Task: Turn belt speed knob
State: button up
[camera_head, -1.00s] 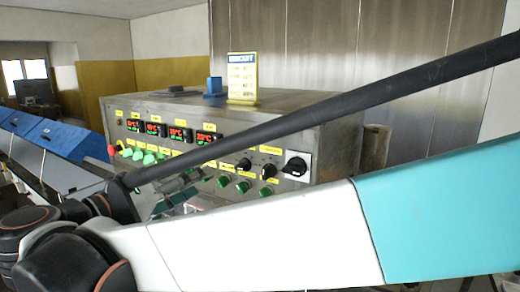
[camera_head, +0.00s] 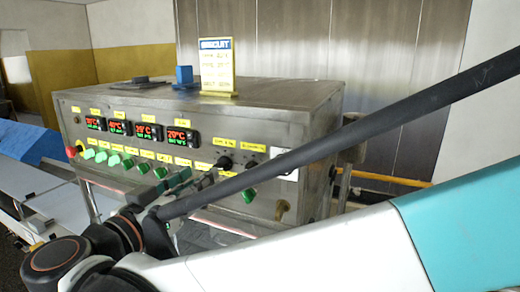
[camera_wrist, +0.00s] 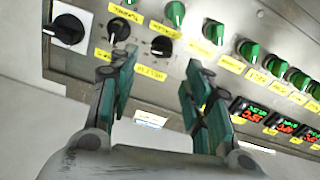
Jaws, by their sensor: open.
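The control panel (camera_head: 150,140) is a steel box front with displays, green knobs and black knobs. Two small black knobs show in the wrist view, one on the left (camera_wrist: 118,29) and one on the right (camera_wrist: 161,45). I cannot read their yellow labels, so I cannot tell which is belt speed. A black knob (camera_head: 225,162) also shows in the head view, just above my arm. My gripper (camera_wrist: 160,62) is open and empty, its teal fingers pointing at the panel. In the picture, the right black knob lies between the fingertips; contact cannot be told. My gripper also shows in the head view (camera_head: 170,188).
A large black rotary switch (camera_wrist: 68,29) on a white plate is beside the black knobs. Several green knobs (camera_wrist: 213,32) line the panel. A red button (camera_head: 71,152) is at its left end. A yellow sign (camera_head: 216,66) and a blue block (camera_head: 184,75) stand on top.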

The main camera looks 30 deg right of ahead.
aim_at(222, 166)
jog(key=x, duration=0.7)
jog(key=shift+w+p, duration=0.25)
jog(key=shift+p, duration=0.05)
jog(key=shift+w, duration=0.2)
jog(key=c, duration=1.1)
